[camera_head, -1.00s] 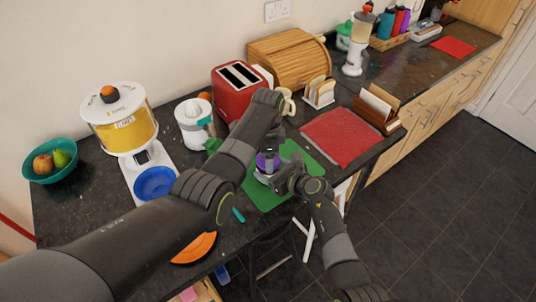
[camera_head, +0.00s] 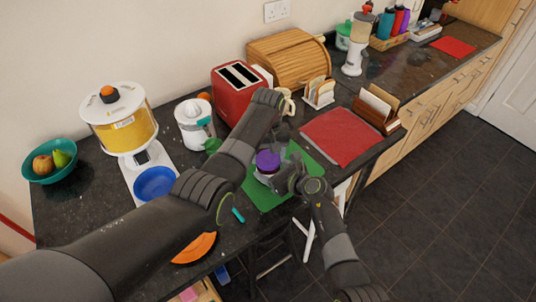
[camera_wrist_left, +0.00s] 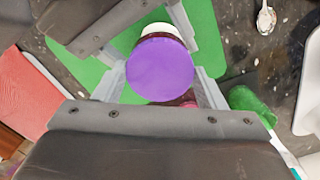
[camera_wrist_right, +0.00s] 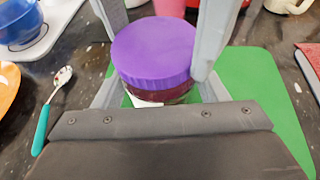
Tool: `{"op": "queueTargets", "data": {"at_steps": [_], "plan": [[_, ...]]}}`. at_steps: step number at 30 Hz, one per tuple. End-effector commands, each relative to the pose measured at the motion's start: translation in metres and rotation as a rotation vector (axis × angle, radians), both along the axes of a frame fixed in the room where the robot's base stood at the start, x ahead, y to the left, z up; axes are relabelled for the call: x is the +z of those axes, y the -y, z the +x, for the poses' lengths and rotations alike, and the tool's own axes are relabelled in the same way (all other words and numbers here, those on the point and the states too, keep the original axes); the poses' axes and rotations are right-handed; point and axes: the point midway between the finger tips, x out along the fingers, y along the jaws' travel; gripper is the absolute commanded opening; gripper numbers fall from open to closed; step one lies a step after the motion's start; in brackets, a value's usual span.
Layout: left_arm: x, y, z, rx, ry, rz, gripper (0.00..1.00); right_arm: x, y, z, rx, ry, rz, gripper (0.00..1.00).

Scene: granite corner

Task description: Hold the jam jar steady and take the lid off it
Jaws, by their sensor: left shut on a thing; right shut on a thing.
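The jam jar (camera_wrist_right: 178,96) stands upright on a green mat (camera_head: 258,196), dark red under a purple lid (camera_head: 268,160), with a white label. The lid fills the middle of the left wrist view (camera_wrist_left: 160,70) and sits at the jar's top; I cannot tell if it has loosened. My left gripper (camera_wrist_left: 158,78) reaches over from the far side, shut on the lid, its fingers on either side. My right gripper (camera_wrist_right: 155,92) is shut on the jar body just below the lid. Its contact with the glass is mostly hidden by the lid.
A green cup-like thing (camera_wrist_left: 250,102) and a teal-handled spoon (camera_wrist_right: 50,110) lie near the mat. A red toaster (camera_head: 238,95), a white juicer (camera_head: 194,124) and a blue bowl (camera_head: 154,182) stand to the left. A red cloth (camera_head: 342,137) lies to the right.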

Motion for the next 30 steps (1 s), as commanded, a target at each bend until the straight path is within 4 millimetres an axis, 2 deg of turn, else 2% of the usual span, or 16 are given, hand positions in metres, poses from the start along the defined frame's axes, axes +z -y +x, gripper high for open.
{"op": "queueTargets", "data": {"at_steps": [30], "plan": [[0.0026,-0.0018,0.0028,1.587,0.008,-0.002,0.37,-0.0001,-0.0005,-0.0006,0.001,-0.001,0.001,0.03]]}}
